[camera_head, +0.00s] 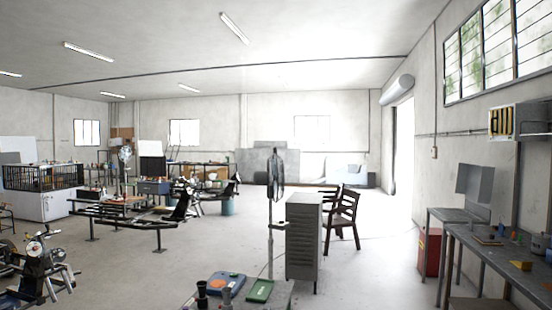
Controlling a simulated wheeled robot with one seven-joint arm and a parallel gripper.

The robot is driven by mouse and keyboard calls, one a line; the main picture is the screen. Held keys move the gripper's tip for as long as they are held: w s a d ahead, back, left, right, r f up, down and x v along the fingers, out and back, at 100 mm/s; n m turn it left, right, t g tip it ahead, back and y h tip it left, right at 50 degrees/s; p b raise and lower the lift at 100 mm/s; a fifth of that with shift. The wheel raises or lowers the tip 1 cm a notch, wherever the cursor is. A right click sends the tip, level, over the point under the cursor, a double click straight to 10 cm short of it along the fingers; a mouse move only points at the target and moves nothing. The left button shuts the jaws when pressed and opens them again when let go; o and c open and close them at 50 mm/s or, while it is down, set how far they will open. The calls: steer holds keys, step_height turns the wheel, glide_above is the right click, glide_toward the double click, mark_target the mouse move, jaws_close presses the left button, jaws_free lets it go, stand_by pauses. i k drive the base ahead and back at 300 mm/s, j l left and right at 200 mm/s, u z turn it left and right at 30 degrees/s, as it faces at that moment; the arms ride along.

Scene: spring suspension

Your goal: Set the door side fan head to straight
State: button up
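A dark pedestal fan stands in the middle of the room, nearer the door opening (404,150). Its caged head (275,174) shows as a narrow upright oval, so I see it nearly edge-on. Its thin pole (270,245) runs down behind the front table. A second fan (125,156) with a paler round head stands farther left among the workbenches. I cannot tell the exact tilt of either head. My gripper is not in view.
A grey cabinet (303,238) stands just right of the near fan, with a wooden chair (343,215) behind it. A table with a green case (260,290) is in front. Motorcycle frames (130,214) fill the left. A workbench (500,262) lines the right wall. Floor between them is open.

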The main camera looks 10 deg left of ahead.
mark_target(260, 178)
steer(key=i+l, duration=0.15)
steer(key=i, duration=0.65)
steer(key=i+l, duration=0.15)
steer(key=i, duration=0.7)
steer(key=i+l+z, duration=0.1)
steer(key=i, duration=0.7)
steer(key=i+u, duration=0.1)
steer(key=i, duration=0.75)
steer(key=i+u, duration=0.1)
steer(key=i, duration=0.75)
steer(key=i+l+u, duration=0.1)
steer(key=i, duration=0.7)
steer(key=l, duration=0.1)
